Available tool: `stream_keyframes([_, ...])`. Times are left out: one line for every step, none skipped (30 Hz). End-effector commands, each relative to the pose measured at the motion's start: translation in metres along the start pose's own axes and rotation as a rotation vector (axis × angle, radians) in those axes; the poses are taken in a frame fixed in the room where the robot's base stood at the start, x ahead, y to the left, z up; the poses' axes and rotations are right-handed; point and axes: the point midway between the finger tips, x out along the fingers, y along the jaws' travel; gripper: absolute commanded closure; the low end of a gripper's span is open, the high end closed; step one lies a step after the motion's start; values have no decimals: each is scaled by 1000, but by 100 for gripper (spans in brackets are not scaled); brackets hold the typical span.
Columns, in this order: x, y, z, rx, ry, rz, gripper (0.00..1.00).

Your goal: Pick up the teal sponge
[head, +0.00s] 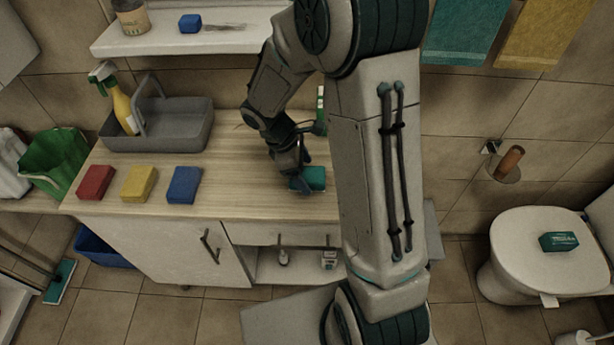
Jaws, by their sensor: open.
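The teal sponge (314,177) lies on the wooden counter, right of the blue sponge and partly covered by my arm and gripper. My gripper (299,180) is open and low over the counter, right at the left end of the teal sponge. I cannot tell whether its fingers touch the sponge or stand on both sides of it.
Red (96,183), yellow (139,184) and blue (184,185) sponges lie in a row on the counter (240,185). Behind them is a grey caddy (175,125) with a yellow spray bottle (122,108). A teal block (558,241) rests on the toilet lid (525,250).

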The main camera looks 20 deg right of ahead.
Motion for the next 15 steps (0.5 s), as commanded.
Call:
stream_keyframes([8, 0, 0, -2, -2, -3, 20])
stream_keyframes([12, 0, 0, -1, -2, -2, 20])
stream_keyframes([15, 0, 0, 0, -1, -2, 20])
stream_keyframes([17, 0, 0, 0, 0, -1, 20])
stream_keyframes([19, 0, 0, -1, 0, -1, 20])
stream_keyframes([20, 0, 0, -1, 0, 0, 20])
stream_keyframes([21, 0, 0, -1, 0, 0, 20])
stream_keyframes([21, 0, 0, -1, 0, 0, 20])
stream_keyframes([21, 0, 0, -1, 0, 1, 20])
stream_keyframes([21, 0, 0, -1, 0, 1, 20])
stream_keyframes([21, 0, 0, -1, 0, 1, 20])
stream_keyframes([21, 0, 0, -1, 0, 1, 20])
stream_keyframes([21, 0, 0, -1, 0, 1, 20])
stream_keyframes([21, 0, 0, -1, 0, 1, 20])
stream_keyframes([21, 0, 0, -1, 0, 1, 20])
